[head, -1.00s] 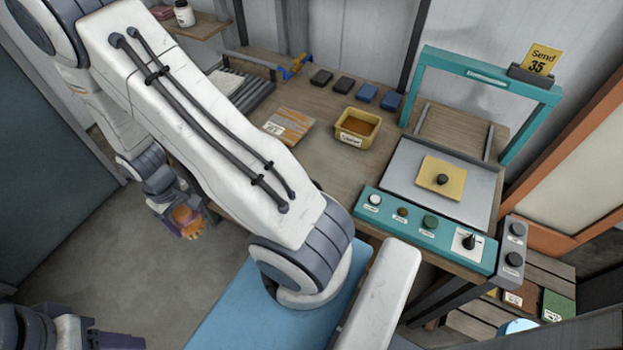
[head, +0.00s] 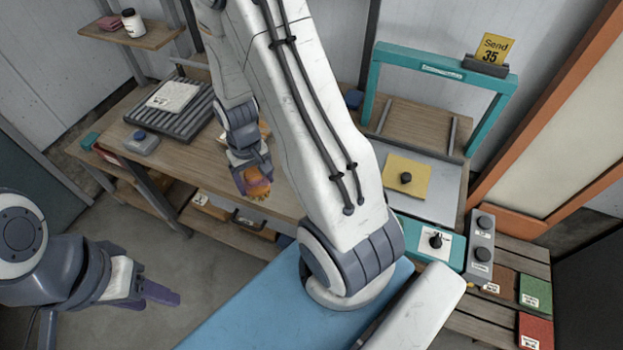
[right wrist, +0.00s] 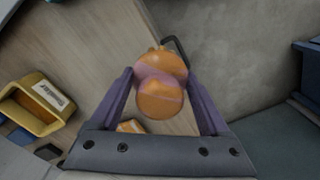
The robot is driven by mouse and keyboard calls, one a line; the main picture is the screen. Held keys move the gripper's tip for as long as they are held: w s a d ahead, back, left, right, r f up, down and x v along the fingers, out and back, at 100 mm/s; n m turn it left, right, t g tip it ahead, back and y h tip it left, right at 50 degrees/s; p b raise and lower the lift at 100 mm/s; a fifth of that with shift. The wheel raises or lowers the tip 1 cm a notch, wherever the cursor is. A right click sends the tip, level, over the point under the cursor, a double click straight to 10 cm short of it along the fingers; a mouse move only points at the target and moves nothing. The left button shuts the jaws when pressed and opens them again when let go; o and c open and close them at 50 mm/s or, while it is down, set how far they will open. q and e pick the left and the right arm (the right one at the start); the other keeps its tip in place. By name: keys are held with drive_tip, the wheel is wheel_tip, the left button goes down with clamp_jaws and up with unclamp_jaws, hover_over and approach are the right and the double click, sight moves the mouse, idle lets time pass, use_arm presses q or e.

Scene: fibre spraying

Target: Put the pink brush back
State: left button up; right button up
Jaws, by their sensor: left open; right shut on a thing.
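My right gripper (head: 257,186) is shut on a rounded orange thing with a pink band, which I take to be the pink brush (right wrist: 160,88). In the right wrist view it sits between the two purple fingers. In the head view the brush (head: 258,191) shows at the fingertips, in front of the wooden bench (head: 290,200); I cannot tell its height over the bench. My left gripper (head: 155,292) is open and empty at the lower left, over the floor.
A ribbed dark tray (head: 160,118) with pale sheets stands on the bench. A teal frame (head: 430,62) and a yellow sheet with a black knob (head: 407,170) are at right. A yellow labelled bin (right wrist: 38,112) shows in the right wrist view. My right arm hides the bench's middle.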

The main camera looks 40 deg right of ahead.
drive_tip(key=s+d+r+m+b, duration=0.2)
drive_tip(key=s+d+r+m, duration=0.2)
drive_tip(key=s+d+m, duration=0.6)
drive_tip(key=shift+n, duration=0.7)
drive_tip(key=w+f, duration=0.2)
drive_tip(key=w, duration=0.1)
drive_tip(key=w+d+f+p, duration=0.1)
drive_tip(key=w+f, duration=0.1)
drive_tip(key=w, duration=0.1)
drive_tip(key=w+d+f+p, duration=0.1)
drive_tip(key=w+f, duration=0.1)
drive_tip(key=w, duration=0.1)
drive_tip(key=shift+w+d+f, duration=0.1)
drive_tip(key=shift+f, duration=0.2)
wheel_tip(320, 180, down, 4)
drive_tip(key=shift+r+p, duration=0.15)
drive_tip(key=shift+p, duration=0.3)
drive_tip(key=shift+f, duration=0.2)
drive_tip(key=shift+f, duration=0.15)
drive_tip(key=o, duration=1.2)
drive_tip(key=shift+c, duration=0.2)
